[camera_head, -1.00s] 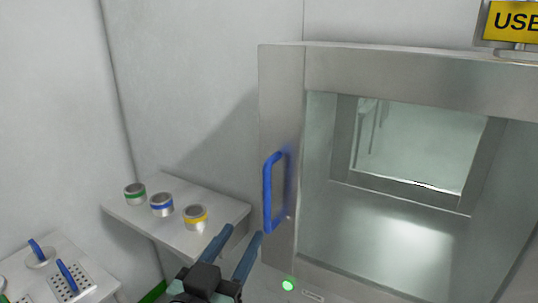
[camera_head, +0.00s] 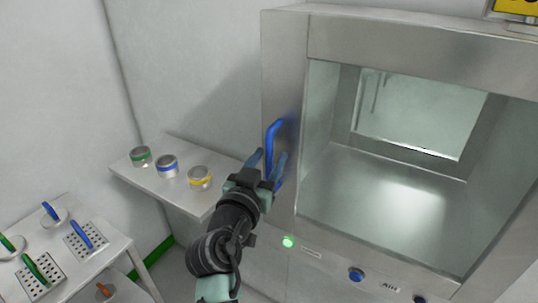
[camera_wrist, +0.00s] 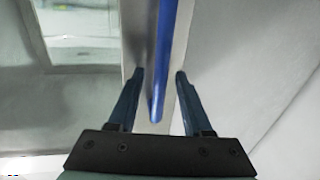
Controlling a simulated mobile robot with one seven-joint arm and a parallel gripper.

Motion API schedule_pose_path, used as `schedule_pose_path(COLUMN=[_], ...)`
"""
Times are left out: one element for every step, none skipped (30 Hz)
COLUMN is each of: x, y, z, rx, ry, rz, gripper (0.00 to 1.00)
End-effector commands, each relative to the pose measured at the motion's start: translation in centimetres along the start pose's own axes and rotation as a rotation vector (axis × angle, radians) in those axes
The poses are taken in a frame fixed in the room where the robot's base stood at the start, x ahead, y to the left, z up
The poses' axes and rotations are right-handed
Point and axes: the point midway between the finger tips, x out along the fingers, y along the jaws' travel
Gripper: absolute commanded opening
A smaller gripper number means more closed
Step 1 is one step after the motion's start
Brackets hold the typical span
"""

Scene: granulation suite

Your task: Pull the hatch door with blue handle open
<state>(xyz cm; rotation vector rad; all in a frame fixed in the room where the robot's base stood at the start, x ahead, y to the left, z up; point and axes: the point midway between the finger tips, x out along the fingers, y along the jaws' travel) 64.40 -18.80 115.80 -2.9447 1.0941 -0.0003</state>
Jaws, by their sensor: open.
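The hatch door (camera_head: 380,45) is a metal frame around a clear window, through which the hatch's inside shows. It looks closed. Its blue handle (camera_head: 273,138) is an upright bar on the left side of the frame. My gripper (camera_head: 267,163) is open at the lower part of the handle in the head view. In the wrist view the blue handle (camera_wrist: 165,75) comes down between the two fingers of my gripper (camera_wrist: 158,72), with a gap on each side. The arm hides the handle's lower end in the head view.
A grey shelf (camera_head: 150,181) left of the hatch holds three round tins with green, blue and yellow bands. A lower white table (camera_head: 75,270) at far left holds several coloured-handled tools. A green light (camera_head: 288,242) and blue knob (camera_head: 356,274) sit below the door.

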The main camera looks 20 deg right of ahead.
Motion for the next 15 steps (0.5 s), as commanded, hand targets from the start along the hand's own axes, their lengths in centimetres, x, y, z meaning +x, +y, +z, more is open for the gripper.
schedule_pose_path(x=[0.22,0.29,0.35,0.38,0.39,0.39,0.38,0.38,0.37,0.37,0.37,0.36,0.36,0.36,0.35], y=[0.03,0.03,0.03,0.02,0.02,0.02,0.02,0.02,0.02,0.02,0.02,0.01,0.01,0.01,0.01], z=[-0.01,0.0,0.02,0.03,0.03,0.04,0.04,0.04,0.04,0.04,0.04,0.04,0.04,0.03,0.03], rx=[0.0,0.0,0.0,0.0,0.0,0.0,0.0,0.0,0.0,0.0,0.0,0.0,0.0,0.0,0.0], ry=[-0.001,-0.001,-0.001,-0.001,-0.001,-0.001,-0.001,-0.001,-0.001,0.0,0.0,0.0,0.0,0.0,0.0], rz=[0.001,0.001,0.001,0.0,0.0,0.0,0.0,0.0,0.0,0.0,0.0,0.0,0.0,0.0,0.0], gripper=[0.5,0.5,0.5,0.5,0.5,0.5,0.5,0.5,0.5,0.5,0.46,0.39,0.33,0.28,0.21])
